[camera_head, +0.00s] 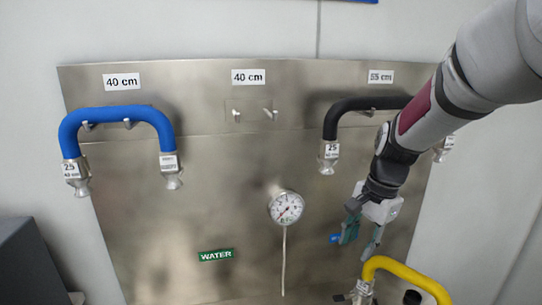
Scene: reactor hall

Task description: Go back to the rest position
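My gripper (357,250) is at the right of the head view, in front of the steel panel (210,200). Its two teal fingers point down and are apart, with nothing seen between them. A yellow hose (405,270) arches just below it; its left end has a metal coupling (362,288), and its lower right part is cut off by the frame. I cannot tell whether the left coupling is joined to anything. My arm comes in from the upper right and covers part of the black hose (352,104).
A blue hose (115,113) hangs on hooks at the left. The empty hooks (252,114) are in the middle. A pressure gauge (286,207) and a green WATER label (215,255) are on the panel. A small blue part (335,238) is beside my fingers. A dark box (30,265) stands lower left.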

